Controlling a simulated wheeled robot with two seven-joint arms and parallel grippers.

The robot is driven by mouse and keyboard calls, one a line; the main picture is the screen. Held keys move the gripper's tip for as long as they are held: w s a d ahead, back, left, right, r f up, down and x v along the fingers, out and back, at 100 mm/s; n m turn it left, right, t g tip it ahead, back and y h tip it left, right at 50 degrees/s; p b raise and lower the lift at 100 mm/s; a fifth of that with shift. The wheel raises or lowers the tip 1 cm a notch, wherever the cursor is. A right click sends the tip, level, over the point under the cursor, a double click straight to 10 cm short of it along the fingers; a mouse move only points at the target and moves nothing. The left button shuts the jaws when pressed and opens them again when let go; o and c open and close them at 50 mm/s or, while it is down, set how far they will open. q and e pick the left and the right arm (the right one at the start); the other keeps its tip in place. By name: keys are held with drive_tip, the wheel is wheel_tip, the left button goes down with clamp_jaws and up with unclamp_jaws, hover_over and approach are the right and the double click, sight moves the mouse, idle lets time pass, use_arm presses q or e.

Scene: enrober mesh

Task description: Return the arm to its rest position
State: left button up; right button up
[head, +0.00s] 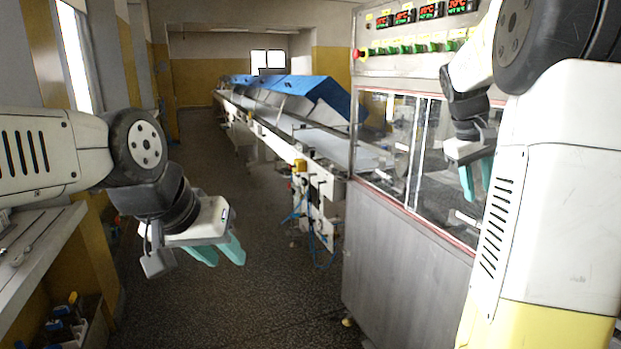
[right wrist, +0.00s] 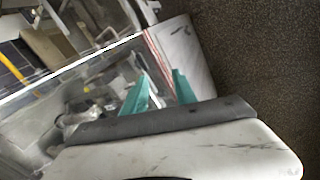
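My left gripper (head: 222,252) hangs over the open floor at the left of the head view. Its teal fingers are apart with nothing between them. My right gripper (head: 477,180) hangs in front of the glazed cabinet (head: 410,250) at the right of the head view, its fingers pointing down. In the right wrist view the two teal fingers (right wrist: 160,92) stand apart and empty, with the cabinet's glass and a red-striped edge behind them. I cannot tell how far the right fingers are from the glass.
A control panel (head: 425,30) with red displays and green switches sits above the cabinet. A long conveyor (head: 290,122) with blue covers (head: 322,95) runs to the back. A worktop (head: 38,250) and a crate of bottles (head: 70,325) are at left. The speckled floor between is clear.

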drive_tip(key=s+a+f+t+y, duration=0.2)
drive_tip(key=s+a+y, duration=0.1)
drive_tip(key=s+a, duration=0.6)
drive_tip(key=s+a+f+t+y, duration=0.2)
drive_tip(key=s+a+t+y, duration=0.1)
drive_tip(key=s+a, duration=0.7)
drive_tip(key=a, duration=0.4)
drive_tip(key=shift+m, duration=0.4)
drive_tip(key=shift+a, duration=0.1)
